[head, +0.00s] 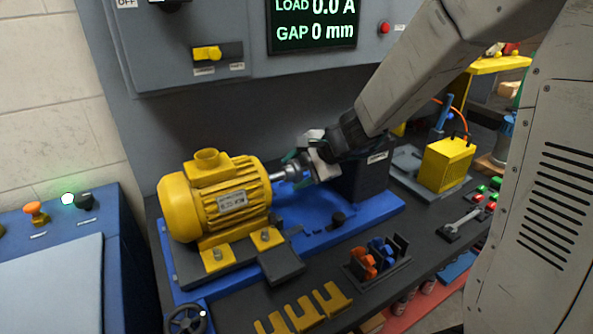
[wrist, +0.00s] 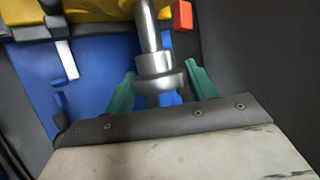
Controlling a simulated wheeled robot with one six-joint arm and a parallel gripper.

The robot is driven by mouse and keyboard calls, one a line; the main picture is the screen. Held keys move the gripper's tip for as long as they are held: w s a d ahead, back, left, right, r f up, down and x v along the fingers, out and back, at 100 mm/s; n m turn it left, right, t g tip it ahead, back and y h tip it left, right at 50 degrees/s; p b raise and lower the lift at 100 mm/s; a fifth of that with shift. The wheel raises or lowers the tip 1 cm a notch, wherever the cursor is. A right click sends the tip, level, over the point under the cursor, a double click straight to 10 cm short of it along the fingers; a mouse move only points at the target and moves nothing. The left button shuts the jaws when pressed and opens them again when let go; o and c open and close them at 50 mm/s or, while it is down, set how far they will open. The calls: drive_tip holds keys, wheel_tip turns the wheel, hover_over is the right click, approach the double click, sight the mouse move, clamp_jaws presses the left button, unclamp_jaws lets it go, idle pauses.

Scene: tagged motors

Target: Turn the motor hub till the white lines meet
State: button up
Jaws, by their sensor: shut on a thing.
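The yellow motor (head: 220,195) sits on the blue base, its silver shaft pointing right. The silver motor hub (wrist: 160,75) is at the shaft's end, between the teal fingers of my gripper (wrist: 160,88) in the wrist view. My gripper (head: 306,168) is shut on the hub, and its body hides much of the hub in the head view. I cannot make out the white lines in either view. A dark block (head: 362,180) stands just right of the gripper.
The panel display (head: 312,22) reads LOAD 0.0 A and GAP 0 mm. Yellow shims (head: 303,312), a small rack (head: 378,258), a wrench (head: 462,222) and a yellow box (head: 447,165) lie on the bench. A handwheel (head: 186,320) is at front left.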

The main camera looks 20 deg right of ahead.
drive_tip(key=o, duration=1)
drive_tip(key=v, duration=0.7)
drive_tip(key=shift+s+d+r, duration=0.2)
drive_tip(key=shift+d+r, duration=0.05)
drive_tip(key=shift+a, duration=0.1)
drive_tip(key=s+r+n+g+h, duration=0.1)
drive_tip(key=s+n, duration=0.3)
drive_tip(key=s, duration=0.5)
drive_tip(key=s+d+r+n+g+h, duration=0.1)
drive_tip(key=s+n+g+h, duration=0.1)
drive_tip(key=s+n, duration=0.3)
drive_tip(key=s+d+r+n+g+h, duration=0.1)
drive_tip(key=s+n, duration=0.4)
drive_tip(key=s, duration=0.8)
drive_tip(key=shift+d+r+g+h, duration=0.15)
drive_tip(key=shift+r+g+h, duration=0.2)
drive_tip(key=shift+g+h, duration=0.55)
